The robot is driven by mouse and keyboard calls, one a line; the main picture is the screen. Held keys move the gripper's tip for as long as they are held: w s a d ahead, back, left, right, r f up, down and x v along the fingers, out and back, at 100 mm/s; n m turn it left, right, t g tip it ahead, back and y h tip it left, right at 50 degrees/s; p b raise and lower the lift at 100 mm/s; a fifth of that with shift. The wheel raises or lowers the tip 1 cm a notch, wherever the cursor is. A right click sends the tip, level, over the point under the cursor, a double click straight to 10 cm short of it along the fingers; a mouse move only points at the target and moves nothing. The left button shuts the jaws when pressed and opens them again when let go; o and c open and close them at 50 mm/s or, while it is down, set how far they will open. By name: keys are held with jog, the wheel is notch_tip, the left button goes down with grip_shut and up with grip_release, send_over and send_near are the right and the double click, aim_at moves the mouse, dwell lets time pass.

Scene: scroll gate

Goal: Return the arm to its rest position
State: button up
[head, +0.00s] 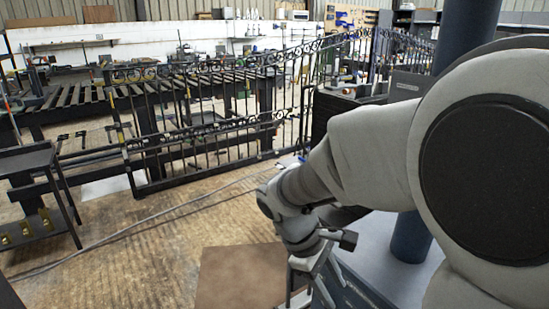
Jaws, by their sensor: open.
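My arm comes in from the right side of the head view, bends down at the elbow and ends in my gripper (306,292) near the bottom edge. The gripper points down and its fingers are apart. The lower part of the gripper is cut off by the frame. I see nothing between the visible parts of the fingers. A brown flat panel (238,275) lies below and to the left of the gripper; I cannot tell its height.
A black wrought-iron scroll gate (215,120) stands across the middle. A dark metal table (30,165) is at the left. A cable (150,217) runs over the worn floor (140,260), which is mostly clear at front left. A workbench (75,98) stands behind.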

jog(key=s+d+r+m+t+y, duration=0.3)
jog(key=s+r+m+t+y, duration=0.25)
jog(key=s+r+m, duration=0.5)
notch_tip(320, 180, up, 17)
jog(key=p, duration=1.7)
jog(key=shift+t, duration=0.35)
jog(key=shift+w+d, duration=0.1)
